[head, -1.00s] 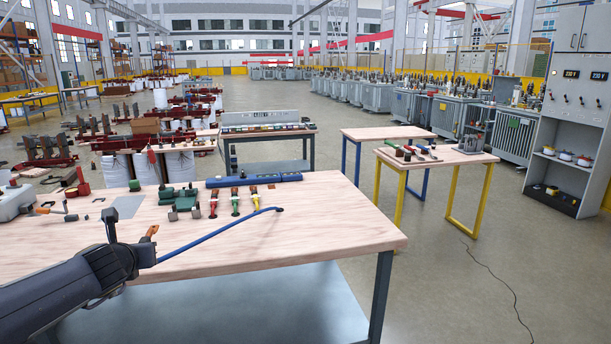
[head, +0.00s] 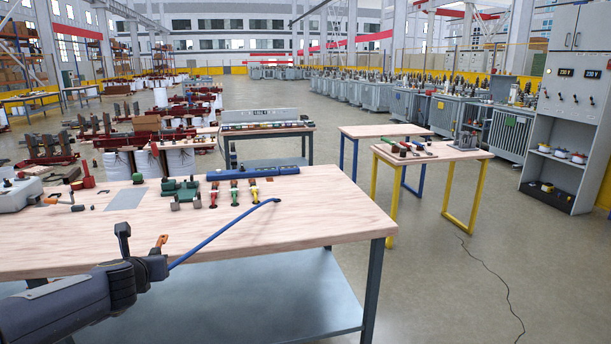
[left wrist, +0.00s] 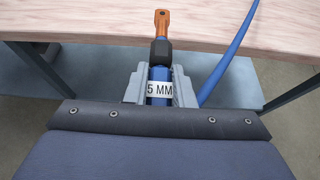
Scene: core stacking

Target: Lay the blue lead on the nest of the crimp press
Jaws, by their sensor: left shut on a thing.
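The blue lead (head: 222,234) is a long blue cable with a copper-coloured lug. My left gripper (head: 141,262) is shut on it just behind the lug. In the left wrist view the left gripper (left wrist: 160,88) grips the blue lead (left wrist: 160,74) at a white label reading "5 MM", with the lug pointing away. The cable's free end reaches over the bench top to the right. The gripper is at the bench's front edge. A pale grey machine (head: 18,192) stands at the bench's far left; I cannot tell if it is the crimp press. My right gripper is out of view.
The wooden bench (head: 325,215) holds red, green and yellow tools, green blocks (head: 181,188), a blue rail (head: 252,171) and a grey plate (head: 127,199). Its front and right side are mostly clear. A yellow-legged table (head: 432,152) stands to the right, with open floor between.

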